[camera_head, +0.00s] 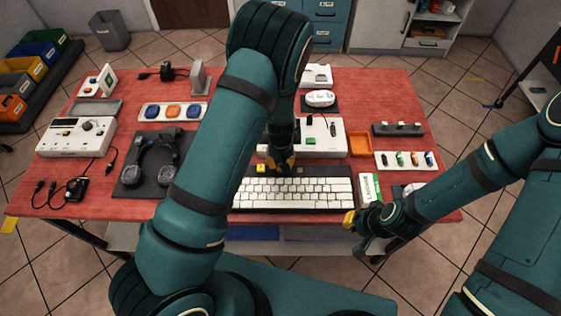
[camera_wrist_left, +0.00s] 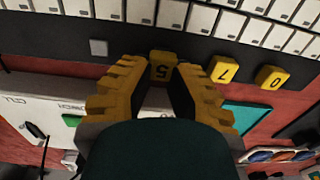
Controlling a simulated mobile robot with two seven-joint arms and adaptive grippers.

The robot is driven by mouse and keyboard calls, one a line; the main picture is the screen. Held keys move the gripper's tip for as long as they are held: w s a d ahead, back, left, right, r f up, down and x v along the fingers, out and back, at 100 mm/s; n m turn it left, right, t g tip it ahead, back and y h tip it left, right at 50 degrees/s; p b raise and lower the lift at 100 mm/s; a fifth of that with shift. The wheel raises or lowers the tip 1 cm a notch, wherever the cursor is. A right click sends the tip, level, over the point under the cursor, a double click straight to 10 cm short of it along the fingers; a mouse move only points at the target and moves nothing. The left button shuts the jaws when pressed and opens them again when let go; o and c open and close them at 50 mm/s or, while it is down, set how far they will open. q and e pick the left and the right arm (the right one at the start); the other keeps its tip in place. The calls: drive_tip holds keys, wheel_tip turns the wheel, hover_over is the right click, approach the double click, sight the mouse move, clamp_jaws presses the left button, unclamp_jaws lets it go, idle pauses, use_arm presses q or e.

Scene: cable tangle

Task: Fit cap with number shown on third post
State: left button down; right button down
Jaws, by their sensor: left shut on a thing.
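My left gripper (camera_head: 281,165) is over the dark strip at the back of the white keyboard (camera_head: 293,193). In the left wrist view its yellow fingers (camera_wrist_left: 156,78) are shut on a yellow cap marked 5 (camera_wrist_left: 162,68). A yellow cap marked 7 (camera_wrist_left: 224,69) and one marked 0 (camera_wrist_left: 270,77) stand beside it in a row on the strip. A small grey square (camera_wrist_left: 98,47) is on the strip at the other side. Whether cap 5 is seated on a post is hidden. My right gripper (camera_head: 352,222) is near the table's front edge; its opening is unclear.
A white panel (camera_head: 333,132) with a green button stands close behind the left gripper. An orange tray (camera_head: 360,145) and a white tray of small coloured pieces (camera_head: 406,161) lie to the right. A headset (camera_head: 150,165) lies left. A green-and-white box (camera_head: 370,188) is beside the keyboard.

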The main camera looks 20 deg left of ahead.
use_arm(q)
drive_tip(key=shift+f+b, duration=0.5)
drive_tip(key=shift+f, duration=0.15)
idle(0.8)
drive_tip(key=c, duration=0.9)
unclamp_jaws()
drive_tip(key=shift+c, duration=0.2)
drive_tip(key=shift+r, duration=0.15)
drive_tip(key=shift+r+p, duration=2)
drive_tip(key=shift+r, duration=0.4)
